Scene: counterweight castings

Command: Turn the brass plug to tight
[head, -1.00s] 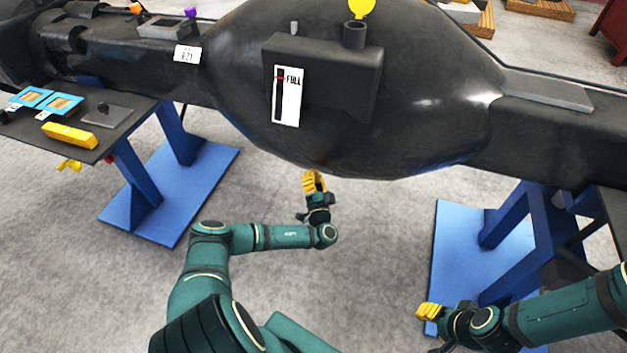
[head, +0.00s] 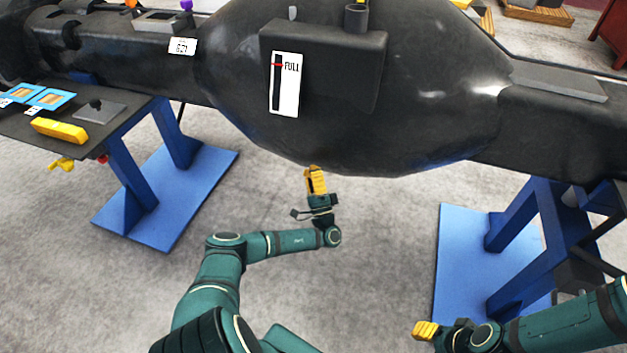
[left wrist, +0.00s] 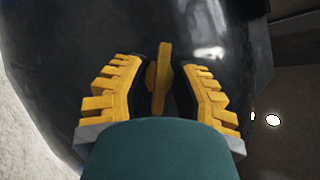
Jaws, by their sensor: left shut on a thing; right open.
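The brass plug (left wrist: 163,72) shows in the left wrist view as a yellow tab with a round part beside it, on the underside of the black casting (left wrist: 222,20). My left gripper (head: 315,172) is under the casting's belly in the head view, fingers pointing up. In the left wrist view its yellow ribbed fingers stand on both sides of the plug, and it is shut on it. The plug is hidden in the head view. How far the plug is turned cannot be read. My right gripper (head: 425,330) is open and empty, low at the right.
The casting carries a gauge marked FULL (head: 285,85). Blue stands (head: 165,200) and (head: 490,260) hold it at both sides. A dark shelf (head: 95,135) at the left bears a yellow block (head: 60,131) and blue-framed pieces. The grey floor (head: 385,240) between the stands is clear.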

